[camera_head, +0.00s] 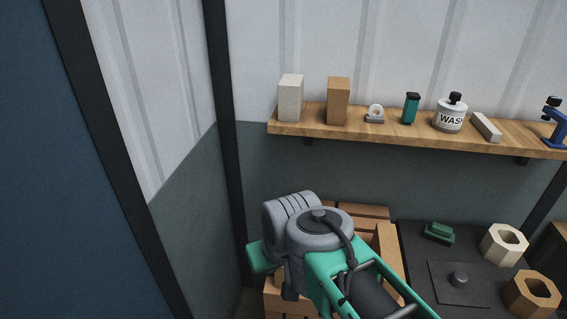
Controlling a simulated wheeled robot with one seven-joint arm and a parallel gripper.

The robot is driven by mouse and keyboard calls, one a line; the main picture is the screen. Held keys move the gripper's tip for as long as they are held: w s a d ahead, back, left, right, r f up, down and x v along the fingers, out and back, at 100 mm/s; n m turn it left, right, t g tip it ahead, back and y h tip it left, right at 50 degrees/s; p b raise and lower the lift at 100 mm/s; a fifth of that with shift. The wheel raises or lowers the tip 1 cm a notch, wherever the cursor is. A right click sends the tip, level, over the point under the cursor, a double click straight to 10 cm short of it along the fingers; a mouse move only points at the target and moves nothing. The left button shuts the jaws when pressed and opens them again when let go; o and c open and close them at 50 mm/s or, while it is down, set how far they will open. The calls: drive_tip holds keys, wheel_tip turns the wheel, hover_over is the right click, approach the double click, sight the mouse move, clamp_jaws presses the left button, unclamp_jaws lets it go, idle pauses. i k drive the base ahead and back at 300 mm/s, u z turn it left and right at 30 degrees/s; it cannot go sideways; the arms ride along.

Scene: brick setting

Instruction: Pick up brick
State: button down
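My arm reaches in from the bottom, with a grey and green wrist in the lower middle. The fingers of my gripper do not show; they are hidden by the arm or out of frame. No thing here is plainly marked as the brick. Two upright blocks of brick-like shape stand at the left end of the wall shelf: a pale grey one (291,98) and a brown one (338,101). They stand apart from each other. My arm is below and in front of them, touching neither.
The wooden shelf (405,131) also holds a tape dispenser (375,114), a green item (411,108), a WASH bottle (450,113), a pale bar (486,127) and a blue tool (555,125). Wooden slats (388,245) are behind my arm. A black surface (409,238) carries hexagonal rings (492,246).

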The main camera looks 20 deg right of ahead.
sight(384, 242)
drive_tip(key=z, duration=1.55)
